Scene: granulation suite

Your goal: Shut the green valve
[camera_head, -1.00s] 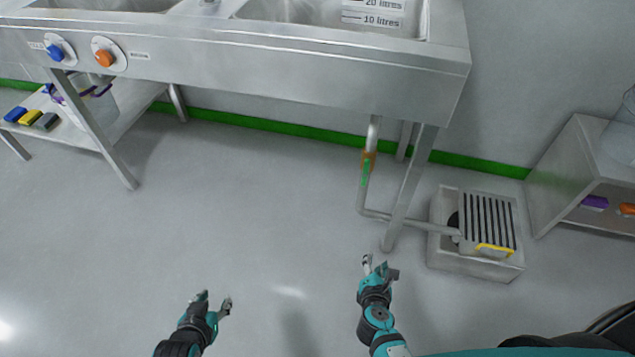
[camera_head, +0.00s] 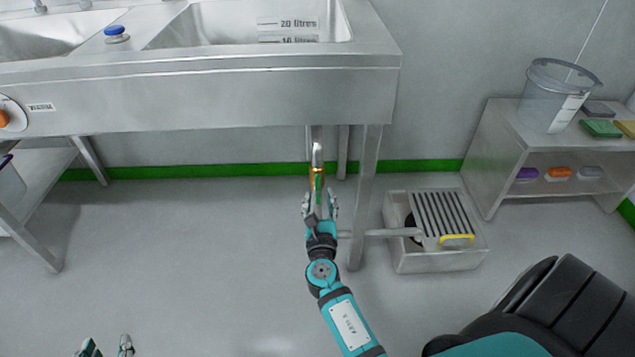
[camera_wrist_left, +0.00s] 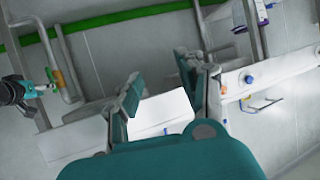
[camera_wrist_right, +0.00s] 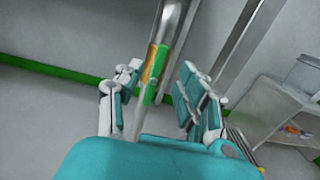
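The green valve (camera_head: 319,186) is a green lever on a brass-coloured body, set on the vertical drain pipe under the sink. In the right wrist view the green lever (camera_wrist_right: 155,80) lies along the pipe, beside the orange-brown body. My right gripper (camera_head: 320,200) is at the pipe just below the valve. Its fingers (camera_wrist_right: 155,85) are apart on either side of the pipe and lever, and I see no grip on them. My left gripper (camera_head: 105,345) is low at the bottom left, far from the valve, with its fingers apart and empty. The left wrist view shows the valve (camera_wrist_left: 58,78) at far left.
The steel sink (camera_head: 250,100) overhangs the pipe, and its leg (camera_head: 365,200) stands just right of it. A floor drain box (camera_head: 440,260) with a grate and yellow handle is at right. A shelf (camera_head: 490,150) holds a clear bucket (camera_head: 555,95). Floor at left is clear.

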